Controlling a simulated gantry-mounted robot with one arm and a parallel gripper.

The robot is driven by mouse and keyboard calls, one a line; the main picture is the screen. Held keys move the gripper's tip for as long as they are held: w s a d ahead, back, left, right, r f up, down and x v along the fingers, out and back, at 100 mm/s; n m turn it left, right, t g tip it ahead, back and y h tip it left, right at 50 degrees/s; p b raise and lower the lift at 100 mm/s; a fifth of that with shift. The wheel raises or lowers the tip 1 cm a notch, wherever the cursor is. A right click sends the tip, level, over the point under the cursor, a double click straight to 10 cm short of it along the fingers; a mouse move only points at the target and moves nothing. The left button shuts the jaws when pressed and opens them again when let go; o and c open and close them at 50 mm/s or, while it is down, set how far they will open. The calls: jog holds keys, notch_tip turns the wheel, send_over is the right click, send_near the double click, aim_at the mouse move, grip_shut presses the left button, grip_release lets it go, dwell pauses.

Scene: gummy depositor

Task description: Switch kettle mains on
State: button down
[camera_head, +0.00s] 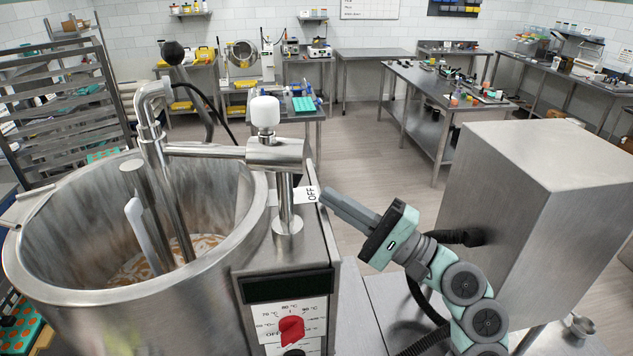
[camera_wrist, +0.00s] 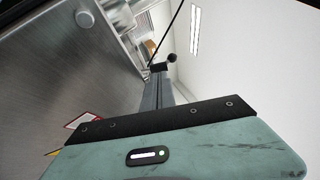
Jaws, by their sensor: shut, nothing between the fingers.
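The steel kettle (camera_head: 50,245) stands at the left in the head view, with orange and white contents inside. Its control column (camera_head: 300,258) carries a dark display (camera_head: 287,286) and a red knob (camera_head: 291,330) on a temperature dial. In the wrist view the shut fingers (camera_wrist: 157,82) point away beside a steel panel (camera_wrist: 60,60). The mains switch itself cannot be made out.
A large steel box (camera_head: 540,190) stands right of my arm. A pipe with a white-knobbed valve (camera_head: 265,115) rises above the column. A tray rack (camera_head: 60,105) stands at the back left. Warning labels (camera_wrist: 85,120) show on the panel in the wrist view.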

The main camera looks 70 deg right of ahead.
aim_at(316, 201)
jog(key=shift+p+x, duration=0.4)
jog(key=shift+x, duration=1.65)
